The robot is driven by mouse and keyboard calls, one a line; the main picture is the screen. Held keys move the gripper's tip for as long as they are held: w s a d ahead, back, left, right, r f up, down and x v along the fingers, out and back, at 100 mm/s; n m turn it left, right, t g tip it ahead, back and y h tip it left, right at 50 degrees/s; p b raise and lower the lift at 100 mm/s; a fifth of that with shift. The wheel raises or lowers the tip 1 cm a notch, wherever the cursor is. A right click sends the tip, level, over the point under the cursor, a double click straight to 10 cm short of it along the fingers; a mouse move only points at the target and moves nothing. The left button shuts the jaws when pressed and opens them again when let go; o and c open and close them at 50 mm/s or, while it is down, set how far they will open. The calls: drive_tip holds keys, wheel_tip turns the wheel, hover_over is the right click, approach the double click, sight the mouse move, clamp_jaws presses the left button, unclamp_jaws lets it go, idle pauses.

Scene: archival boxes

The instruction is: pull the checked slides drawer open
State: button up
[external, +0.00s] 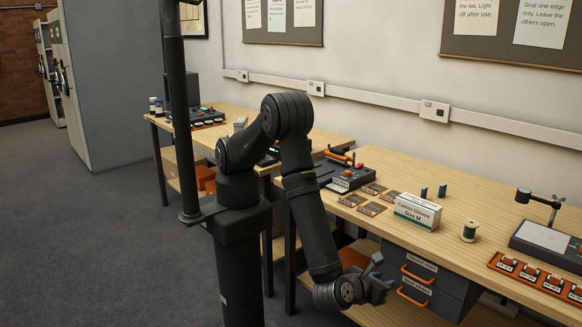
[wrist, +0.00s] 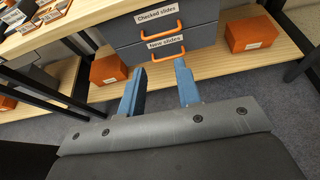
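The checked slides drawer (wrist: 190,15) is the upper grey drawer under the bench, with a white label and an orange handle (wrist: 150,30). It looks shut and also shows in the external view (external: 440,273). The new slides drawer (wrist: 200,38) is directly below it, with its own orange handle (wrist: 169,54); it looks shut too. My gripper (wrist: 158,78) is open, with its two blue fingers apart and nothing between them. The fingers point toward the drawer fronts, apart from both handles. In the external view my gripper (external: 382,274) is left of the handles.
Orange boxes (wrist: 252,36) (wrist: 108,70) stand on the low wooden shelf (wrist: 215,62) on both sides of the drawers. Dark table legs (wrist: 50,92) stand left and right.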

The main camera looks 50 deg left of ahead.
drive_tip(key=w+a+f+m+t+h, duration=0.1)
drive_tip(key=a+f+m+h, duration=0.25)
drive_tip(key=m, duration=0.75)
drive_tip(key=w+a+f+m+h, duration=0.25)
drive_tip(key=a+f+m, duration=0.2)
drive_tip(key=m, duration=0.55)
drive_tip(key=x, duration=1.6)
drive_tip(key=shift+w+d+r, duration=0.2)
drive_tip(key=shift+w+d, duration=0.1)
clamp_jaws()
